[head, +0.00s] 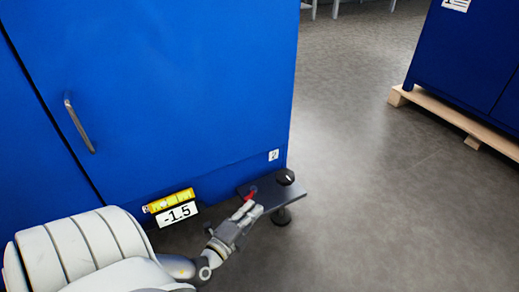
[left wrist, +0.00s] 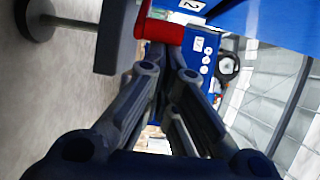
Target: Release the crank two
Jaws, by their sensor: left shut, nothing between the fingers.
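The red crank handle (head: 252,192) is small and sits at the dark plate that juts from the lower corner of the blue cabinet, below a label marked 2 (head: 273,155). In the left wrist view the red handle (left wrist: 160,32) is just beyond my fingertips, with a dark part beside it. My left gripper (head: 252,207) reaches in over the plate, close to the handle. In the left wrist view the left gripper's fingers (left wrist: 162,62) are close together with nothing between them. I cannot tell whether they touch the handle. My right gripper is not in view.
The dark plate (head: 308,192) carries a black knob (head: 285,177) and has a round foot below. A yellow level (head: 169,201) and a "-1.5" display (head: 177,214) are by the cabinet base. Another blue cabinet stands on a wooden pallet (head: 440,113); the grey floor between is clear.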

